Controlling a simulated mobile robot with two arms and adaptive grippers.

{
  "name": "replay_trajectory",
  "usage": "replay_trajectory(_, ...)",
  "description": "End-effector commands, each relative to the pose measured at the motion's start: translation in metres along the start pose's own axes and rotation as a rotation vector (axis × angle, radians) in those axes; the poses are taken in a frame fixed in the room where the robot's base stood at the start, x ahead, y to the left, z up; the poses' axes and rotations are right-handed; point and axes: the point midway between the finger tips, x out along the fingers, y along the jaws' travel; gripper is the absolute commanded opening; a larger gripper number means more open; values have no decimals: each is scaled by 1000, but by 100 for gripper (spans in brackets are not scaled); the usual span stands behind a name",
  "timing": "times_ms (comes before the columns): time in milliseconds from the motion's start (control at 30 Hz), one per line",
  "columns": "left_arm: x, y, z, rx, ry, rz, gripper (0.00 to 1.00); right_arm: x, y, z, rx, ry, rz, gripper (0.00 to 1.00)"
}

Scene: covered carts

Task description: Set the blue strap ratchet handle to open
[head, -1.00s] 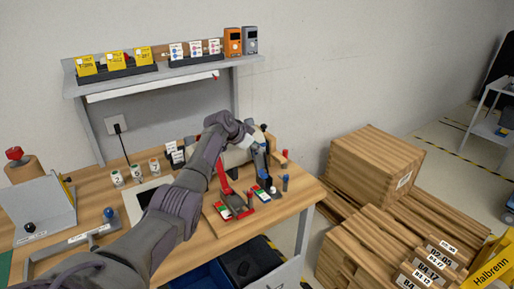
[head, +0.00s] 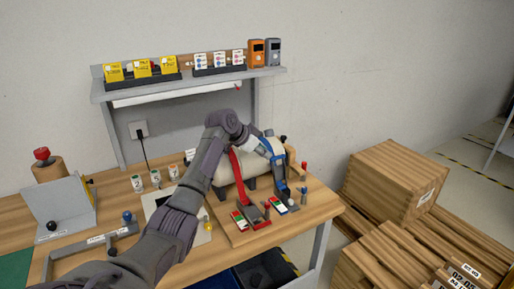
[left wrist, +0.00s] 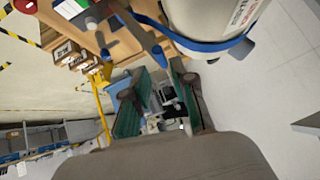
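The blue strap (head: 276,150) runs over a white cylinder (head: 222,174) on the bench, to the right of the red strap (head: 237,170). The strap also shows on the cylinder in the left wrist view (left wrist: 200,45). Its ratchet is at the front, by a labelled plate (head: 278,205); the handle is small and partly hidden, so its position is unclear. My left gripper (head: 279,178) is over the blue strap's front side. In the left wrist view its green-padded fingers (left wrist: 158,78) are apart with nothing seen held between them. I cannot tell whether they touch the strap. My right gripper is out of view.
The red ratchet (head: 252,214) sits close on the left. A blue-topped post (head: 303,194) and a red-topped post (head: 304,168) stand to the right. A shelf (head: 190,84) runs above the bench. Wooden crates (head: 395,190) stand on the floor to the right.

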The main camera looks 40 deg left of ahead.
Motion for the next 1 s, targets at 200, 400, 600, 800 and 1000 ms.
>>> replay_trajectory(200,-32,0,1,1,-2,0,26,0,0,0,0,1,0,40)
replay_trajectory(400,-39,0,1,0,-3,1,26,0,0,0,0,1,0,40)
replay_trajectory(600,-39,0,1,0,-2,1,26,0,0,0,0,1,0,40)
replay_trajectory(800,-38,0,1,0,-2,1,26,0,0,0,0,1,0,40)
replay_trajectory(1000,-38,0,1,0,-2,1,26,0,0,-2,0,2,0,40)
